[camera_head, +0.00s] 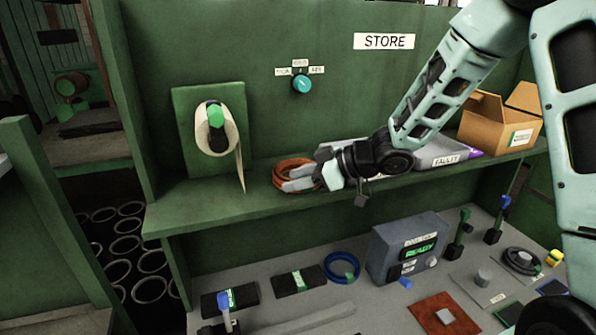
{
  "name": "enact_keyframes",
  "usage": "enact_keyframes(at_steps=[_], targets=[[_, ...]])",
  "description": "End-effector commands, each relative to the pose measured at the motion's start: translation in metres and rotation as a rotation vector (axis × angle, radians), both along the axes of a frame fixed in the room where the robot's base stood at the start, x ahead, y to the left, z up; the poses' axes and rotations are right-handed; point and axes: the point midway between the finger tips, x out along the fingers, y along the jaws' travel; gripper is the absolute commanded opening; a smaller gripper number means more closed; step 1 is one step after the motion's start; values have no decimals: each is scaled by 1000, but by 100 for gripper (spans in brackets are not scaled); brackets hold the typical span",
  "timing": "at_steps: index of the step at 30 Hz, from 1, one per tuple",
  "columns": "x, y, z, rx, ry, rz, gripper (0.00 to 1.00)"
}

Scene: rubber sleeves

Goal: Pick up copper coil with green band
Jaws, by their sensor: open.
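A copper-coloured coil (279,172) lies on the green shelf (205,204), left of the arm. Its right part is hidden behind my gripper, and I cannot make out a green band on it. My gripper (304,184) is open, with its pale fingers over or beside the coil's right side. I cannot tell whether they touch it.
A paper roll (216,130) hangs on the wall at left. A grey bin marked FAULTY (447,153) and a cardboard box (500,118) stand right on the shelf. Below, the bench holds a blue ring (341,267) with a green part and a grey READY box (408,248).

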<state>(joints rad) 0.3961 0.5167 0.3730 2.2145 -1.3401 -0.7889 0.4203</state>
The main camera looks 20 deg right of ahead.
Motion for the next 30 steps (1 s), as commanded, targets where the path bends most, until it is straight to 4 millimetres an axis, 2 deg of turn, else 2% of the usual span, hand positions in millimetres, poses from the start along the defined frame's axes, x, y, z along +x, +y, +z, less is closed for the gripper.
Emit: enact_keyframes(at_steps=[6, 7, 11, 25, 30], targets=[[1, 0, -1, 0, 0, -1, 43], [1, 0, -1, 0, 0, -1, 37], [0, 0, -1, -1, 0, -1, 1], [0, -1, -1, -2, 2, -3, 0], [1, -1, 14, -4, -2, -4, 0]])
